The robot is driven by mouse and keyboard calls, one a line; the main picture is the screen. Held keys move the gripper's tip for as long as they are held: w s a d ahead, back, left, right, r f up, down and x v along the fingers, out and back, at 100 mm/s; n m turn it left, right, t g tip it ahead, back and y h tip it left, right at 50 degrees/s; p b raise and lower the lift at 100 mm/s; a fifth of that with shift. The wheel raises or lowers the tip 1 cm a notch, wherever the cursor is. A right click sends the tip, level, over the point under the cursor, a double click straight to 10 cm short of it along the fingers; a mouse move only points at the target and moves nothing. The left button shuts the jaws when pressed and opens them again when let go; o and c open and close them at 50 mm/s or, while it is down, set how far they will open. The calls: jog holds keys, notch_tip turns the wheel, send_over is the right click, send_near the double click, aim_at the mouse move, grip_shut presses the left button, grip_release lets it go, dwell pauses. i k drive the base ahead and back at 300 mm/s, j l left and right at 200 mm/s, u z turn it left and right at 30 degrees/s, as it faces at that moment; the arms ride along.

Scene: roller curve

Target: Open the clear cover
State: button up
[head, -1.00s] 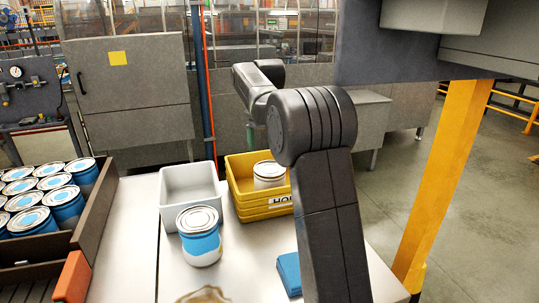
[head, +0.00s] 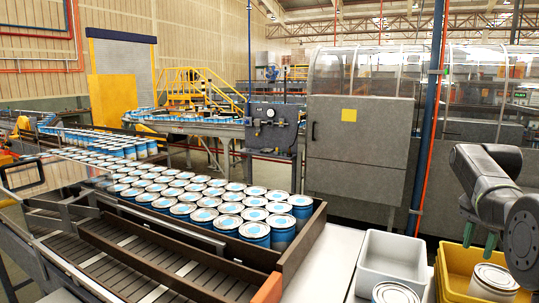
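A clear panel (head: 75,160) with a dark edge seems to lie over the cans on the curve at the left in the head view; its outline is faint. A dark rectangular frame, perhaps its handle (head: 22,175), stands at its near left end. Whether the panel is shut down fully I cannot tell.
Many blue and white cans (head: 228,208) fill the conveyor behind a brown rail (head: 300,240). A grey bin (head: 392,262) and a yellow bin (head: 455,285) stand on the white table at right. A grey machine with a clear hood (head: 385,72) stands behind.

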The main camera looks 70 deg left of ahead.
aim_at(22, 180)
jog(key=u, duration=4.05)
